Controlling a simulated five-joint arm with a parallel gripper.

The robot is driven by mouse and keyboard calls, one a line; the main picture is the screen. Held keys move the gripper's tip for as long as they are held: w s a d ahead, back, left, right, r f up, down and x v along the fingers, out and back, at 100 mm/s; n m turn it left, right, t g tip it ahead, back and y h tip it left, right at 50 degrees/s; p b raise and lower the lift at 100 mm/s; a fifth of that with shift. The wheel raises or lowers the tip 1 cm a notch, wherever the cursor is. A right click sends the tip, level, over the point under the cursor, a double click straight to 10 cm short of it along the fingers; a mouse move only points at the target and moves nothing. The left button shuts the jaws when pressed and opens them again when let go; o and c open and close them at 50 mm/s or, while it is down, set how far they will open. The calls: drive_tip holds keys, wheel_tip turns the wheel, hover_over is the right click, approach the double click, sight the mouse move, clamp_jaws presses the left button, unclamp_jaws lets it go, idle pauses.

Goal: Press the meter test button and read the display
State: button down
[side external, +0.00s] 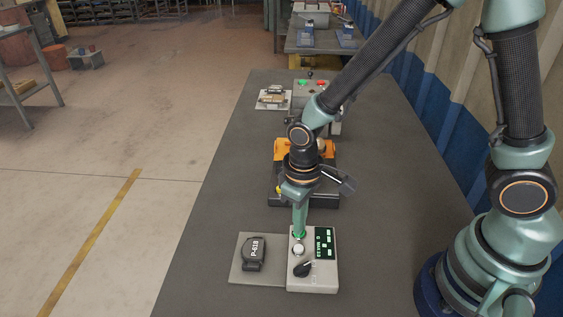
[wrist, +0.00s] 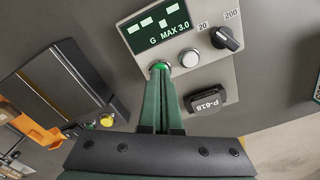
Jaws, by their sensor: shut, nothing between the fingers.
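The meter (side external: 328,275) is a pale box near the front of the table, and it also shows in the wrist view (wrist: 142,57). Its dark display (wrist: 155,22) has several pale lit blocks above the text "G MAX 3.0"; I cannot make out a number. A green button (wrist: 160,66), a white button (wrist: 190,58) and a black knob (wrist: 227,38) marked 20 and 200 are on its face. My gripper (side external: 299,234) is shut and empty, pointing down with its tips (wrist: 162,80) at the green button. I cannot tell whether they touch it.
Left of the meter, a black block marked P-618 (side external: 254,254) lies on a grey plate (side external: 240,272). Behind is an orange fixture (side external: 284,149) on a dark base. Farther back are a pale plate with parts (side external: 274,98) and a box with green and red buttons (side external: 310,84).

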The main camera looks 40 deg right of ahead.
drive_tip(key=shift+f, duration=0.15)
drive_tip(key=shift+r, duration=3.55)
drive_tip(key=s+d+r+m+t, duration=0.2)
drive_tip(key=d+r+t, duration=0.3)
drive_tip(key=d+r, duration=0.8)
drive_tip(key=shift+r+m+t, duration=0.3)
drive_tip(key=shift+r+m, duration=0.2)
drive_tip(key=shift+r, duration=0.15)
